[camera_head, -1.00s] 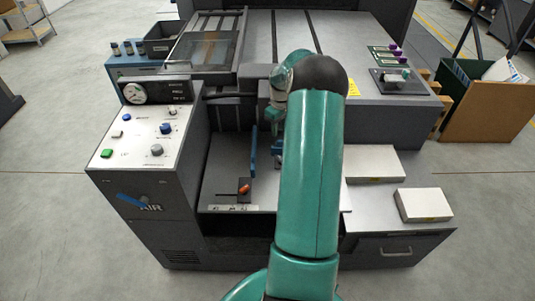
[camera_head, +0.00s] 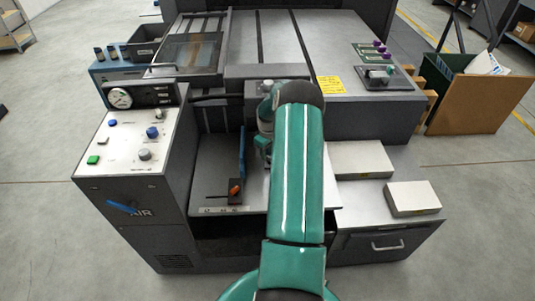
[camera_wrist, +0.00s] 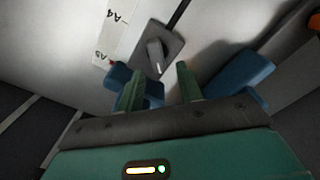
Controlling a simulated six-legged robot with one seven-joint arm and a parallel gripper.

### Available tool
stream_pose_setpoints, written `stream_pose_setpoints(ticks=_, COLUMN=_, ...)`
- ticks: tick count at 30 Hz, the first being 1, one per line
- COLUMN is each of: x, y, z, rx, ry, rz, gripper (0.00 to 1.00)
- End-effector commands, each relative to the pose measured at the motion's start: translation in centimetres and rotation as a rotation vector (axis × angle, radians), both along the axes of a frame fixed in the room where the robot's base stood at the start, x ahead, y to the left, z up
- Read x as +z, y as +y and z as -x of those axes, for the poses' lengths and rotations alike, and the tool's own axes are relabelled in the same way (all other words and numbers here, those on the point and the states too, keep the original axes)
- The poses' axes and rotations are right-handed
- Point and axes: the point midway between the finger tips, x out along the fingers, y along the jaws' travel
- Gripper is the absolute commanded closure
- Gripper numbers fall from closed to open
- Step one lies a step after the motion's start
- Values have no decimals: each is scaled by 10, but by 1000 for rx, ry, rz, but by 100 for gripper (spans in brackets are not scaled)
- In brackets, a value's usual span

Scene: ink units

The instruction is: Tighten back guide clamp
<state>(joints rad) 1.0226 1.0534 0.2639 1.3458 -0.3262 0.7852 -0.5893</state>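A grey clamp knob with a white line (camera_wrist: 156,52) sits on a dark square plate in the wrist view, beside a white scale strip (camera_wrist: 112,32) marked A4 and A5. I take it to be the back guide clamp; my arm hides it in the head view. The fingertips are just short of the knob, on the near side. In the head view my green arm covers most of the gripper.
Blue guide parts lie left (camera_wrist: 117,76) and right (camera_wrist: 240,80) of the fingers. In the head view a blue upright guide (camera_head: 242,152) and an orange knob (camera_head: 235,189) stand left of my arm. A control panel (camera_head: 127,142) and paper stacks (camera_head: 412,198) flank the tray.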

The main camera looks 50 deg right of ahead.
Motion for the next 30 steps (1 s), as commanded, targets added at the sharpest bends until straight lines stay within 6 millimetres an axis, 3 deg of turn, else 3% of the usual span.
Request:
stream_pose_setpoints(ticks=4, x=-11, y=0, z=0, rx=1, ry=0, rz=0, gripper=64)
stream_pose_setpoints(ticks=12, x=-11, y=0, z=0, rx=1, ry=0, rz=1, gripper=64)
stream_pose_setpoints(ticks=18, x=-11, y=0, z=0, rx=1, ry=0, rz=1, gripper=100)
stream_pose_setpoints(ticks=30, x=-11, y=-1, z=0, rx=-42, ry=0, rz=1, gripper=100)
